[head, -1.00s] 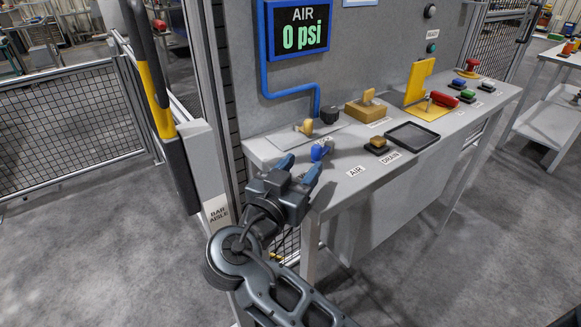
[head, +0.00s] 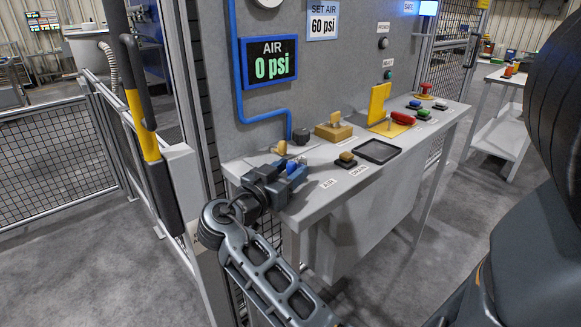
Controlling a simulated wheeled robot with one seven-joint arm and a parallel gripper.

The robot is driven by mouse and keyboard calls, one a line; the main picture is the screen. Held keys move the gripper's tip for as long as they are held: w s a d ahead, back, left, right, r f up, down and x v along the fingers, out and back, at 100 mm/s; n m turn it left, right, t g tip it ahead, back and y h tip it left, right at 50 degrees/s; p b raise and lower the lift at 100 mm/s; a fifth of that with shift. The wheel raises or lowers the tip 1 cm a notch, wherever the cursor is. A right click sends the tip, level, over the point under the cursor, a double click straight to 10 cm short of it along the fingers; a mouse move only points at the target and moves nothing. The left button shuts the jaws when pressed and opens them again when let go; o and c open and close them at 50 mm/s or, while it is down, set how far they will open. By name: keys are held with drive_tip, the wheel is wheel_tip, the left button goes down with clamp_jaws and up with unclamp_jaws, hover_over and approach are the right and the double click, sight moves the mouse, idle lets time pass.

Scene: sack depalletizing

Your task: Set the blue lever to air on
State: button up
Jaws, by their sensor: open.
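The blue lever (head: 293,167) is at the left end of the grey bench, behind the AIR label (head: 328,183). Only a small part of it shows, because my gripper is in front of it. My gripper (head: 287,171) is open, with its blue-tipped fingers reaching over the bench's left end at the lever. I cannot tell whether the fingers touch the lever or are around it. The AIR display (head: 271,61) on the panel reads 0 psi. A sign (head: 323,19) above it reads SET AIR 60 psi.
A yellow knob (head: 281,147) stands just behind my gripper. A yellow-black post (head: 140,115) stands left.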

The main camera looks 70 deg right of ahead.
drive_tip(key=shift+s+d, duration=0.2)
drive_tip(key=shift+d, duration=0.35)
clamp_jaws()
